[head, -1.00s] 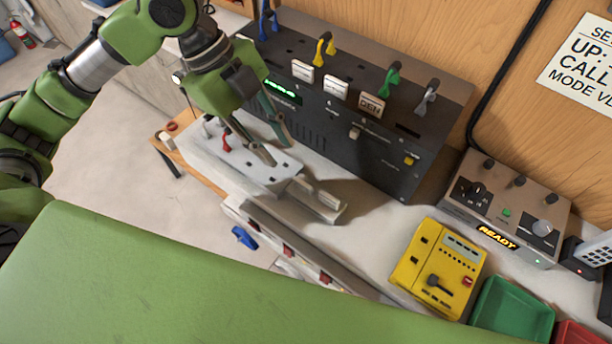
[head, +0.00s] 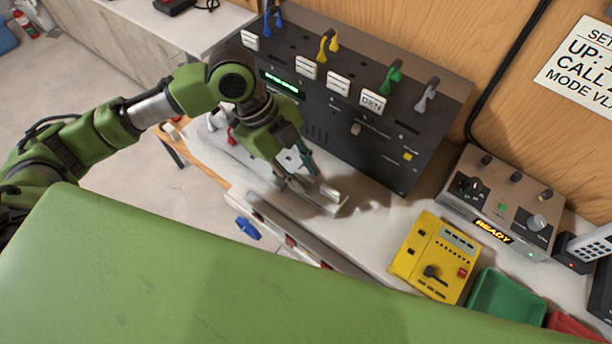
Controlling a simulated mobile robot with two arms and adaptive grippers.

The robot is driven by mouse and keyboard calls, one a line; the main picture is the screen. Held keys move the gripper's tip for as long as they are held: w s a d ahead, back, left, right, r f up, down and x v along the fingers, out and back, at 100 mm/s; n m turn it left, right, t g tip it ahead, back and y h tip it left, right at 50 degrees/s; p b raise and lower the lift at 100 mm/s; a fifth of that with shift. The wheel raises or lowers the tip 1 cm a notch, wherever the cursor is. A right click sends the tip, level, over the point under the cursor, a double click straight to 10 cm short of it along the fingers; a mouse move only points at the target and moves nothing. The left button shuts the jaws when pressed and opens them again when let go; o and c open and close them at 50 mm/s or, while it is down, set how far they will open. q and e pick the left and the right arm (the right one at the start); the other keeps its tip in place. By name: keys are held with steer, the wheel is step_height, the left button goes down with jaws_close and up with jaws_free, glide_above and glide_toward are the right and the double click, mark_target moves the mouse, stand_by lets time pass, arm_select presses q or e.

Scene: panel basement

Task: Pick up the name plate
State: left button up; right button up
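Small white name plates stand in a low pale holder (head: 328,202) on the bench in front of the dark panel; my gripper partly hides them. More white plates sit on the dark panel, among them one lettered DEN (head: 373,102). My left gripper (head: 305,178) points down at the holder's left end, its fingers apart. I cannot tell whether a plate is between them. My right gripper is out of view.
The dark switch panel (head: 410,130) rises close behind the gripper. A white box with a red switch (head: 232,134) is left of it. A yellow device (head: 434,257), green tray (head: 505,300) and grey READY unit (head: 500,200) stand right. My green body covers the front.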

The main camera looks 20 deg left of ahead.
arm_select(q)
jaws_close()
steer(key=shift+r, duration=0.15)
